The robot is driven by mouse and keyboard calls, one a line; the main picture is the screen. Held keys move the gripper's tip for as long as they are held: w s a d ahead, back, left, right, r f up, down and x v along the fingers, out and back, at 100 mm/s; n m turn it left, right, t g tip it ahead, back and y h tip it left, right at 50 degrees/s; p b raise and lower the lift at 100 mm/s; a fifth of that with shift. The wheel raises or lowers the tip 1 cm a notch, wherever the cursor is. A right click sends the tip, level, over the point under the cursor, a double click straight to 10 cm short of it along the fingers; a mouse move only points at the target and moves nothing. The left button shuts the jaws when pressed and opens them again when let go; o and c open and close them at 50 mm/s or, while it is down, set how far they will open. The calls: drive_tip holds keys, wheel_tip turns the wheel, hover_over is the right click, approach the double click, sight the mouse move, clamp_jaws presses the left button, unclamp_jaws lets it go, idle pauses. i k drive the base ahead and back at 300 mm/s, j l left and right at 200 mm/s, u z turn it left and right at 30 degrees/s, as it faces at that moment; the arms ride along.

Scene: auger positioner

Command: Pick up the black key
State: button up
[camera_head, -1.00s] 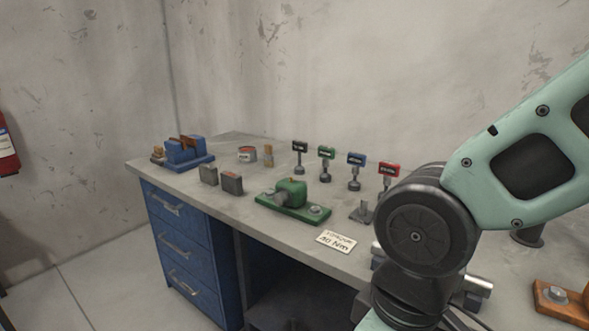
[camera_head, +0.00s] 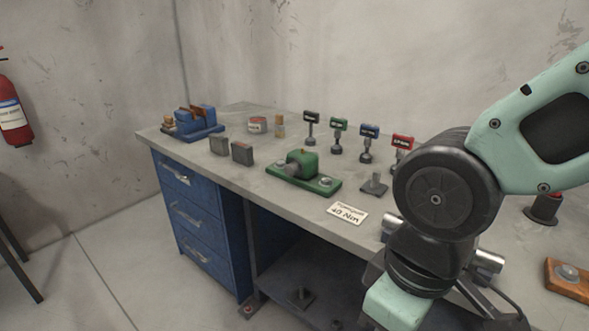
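The black key (camera_head: 311,117) stands upright on the workbench (camera_head: 240,207), toward the back. It has a black labelled head on a grey stem and is the leftmost in a row of similar keys. My arm's black joint partly covers the red key from the right. My gripper is not in view; only upper parts of my arm show, apart from the black key.
A green fixture (camera_head: 301,168) sits in front of the keys. A fire extinguisher (camera_head: 14,115) hangs at left.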

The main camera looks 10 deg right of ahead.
sight(310, 117)
drive_tip(key=i+j+z, duration=0.2)
drive_tip(key=i+j, duration=0.7)
drive_tip(key=i+j+z, duration=0.15)
drive_tip(key=i+j, duration=0.7)
drive_tip(key=j, duration=0.15)
